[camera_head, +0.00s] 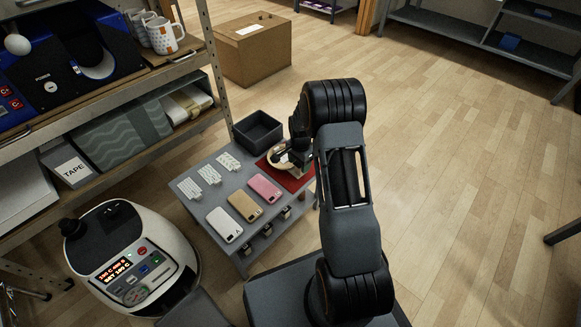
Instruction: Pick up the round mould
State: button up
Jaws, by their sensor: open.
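A pale round piece, which looks like the round mould (272,155), lies on the red mat (294,184) at the far right of the small grey table. My gripper (284,157) is over it, pointing down and open. The gripper and wrist hide much of the round piece. I cannot tell whether the fingers touch it or stand around it.
The grey table (213,213) also carries a dark open bin (258,131), white slotted pieces (210,174) and three phone cases, white (224,225), tan (245,205) and pink (265,187). A white machine (136,262) stands left, below shelving.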

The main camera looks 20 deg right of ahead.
jog(key=shift+f, duration=0.65)
jog(key=c, duration=1.1)
jog(key=shift+r, duration=0.1)
grip_shut()
